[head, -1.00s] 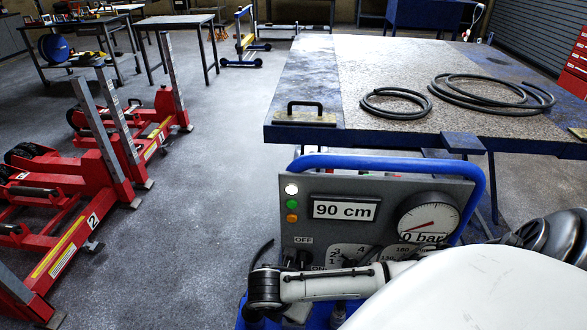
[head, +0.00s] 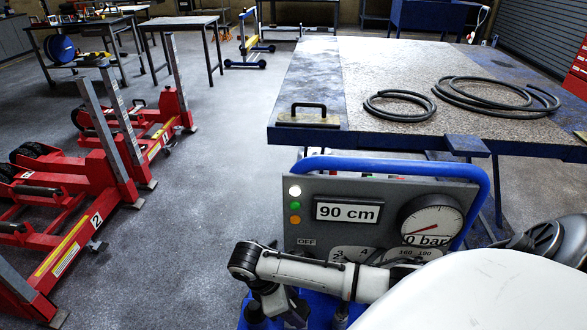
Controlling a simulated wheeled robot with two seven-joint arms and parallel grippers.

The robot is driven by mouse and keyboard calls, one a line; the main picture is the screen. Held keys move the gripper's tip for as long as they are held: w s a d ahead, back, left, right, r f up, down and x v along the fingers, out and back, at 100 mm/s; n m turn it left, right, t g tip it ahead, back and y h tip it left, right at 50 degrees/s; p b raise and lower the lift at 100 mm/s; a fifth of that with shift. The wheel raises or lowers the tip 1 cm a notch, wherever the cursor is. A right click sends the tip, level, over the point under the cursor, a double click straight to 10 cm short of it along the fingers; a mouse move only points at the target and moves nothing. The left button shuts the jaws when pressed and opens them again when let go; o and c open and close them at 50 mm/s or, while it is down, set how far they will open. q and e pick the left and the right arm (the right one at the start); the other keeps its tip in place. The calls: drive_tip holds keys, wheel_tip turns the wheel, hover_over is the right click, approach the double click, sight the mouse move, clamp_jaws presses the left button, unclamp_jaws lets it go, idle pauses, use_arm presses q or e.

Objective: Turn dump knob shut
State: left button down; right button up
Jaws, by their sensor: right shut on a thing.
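The control panel (head: 335,185) stands upright in a blue frame in front of me. It has a "90 cm" display (head: 347,212), white, green and orange lamps at its left and a round gauge (head: 431,220) marked bar, with its needle low. My right arm crosses the panel's lower part from the right and bends down at its left end. My right gripper (head: 290,308) is low in front of the panel, partly hidden by my arm, and shut on the dump knob. The knob itself is hidden. The left gripper is not in view.
A blue-edged workbench (head: 350,138) with black hoses (head: 400,104) and a handled plate (head: 308,114) stands behind the panel. Red wheeled jack units (head: 75,225) stand on the left. The floor between them and the panel is clear.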

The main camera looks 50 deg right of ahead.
drive_tip(key=shift+m, duration=0.3)
idle(0.4)
drive_tip(key=o, duration=1)
drive_tip(key=shift+o, duration=0.2)
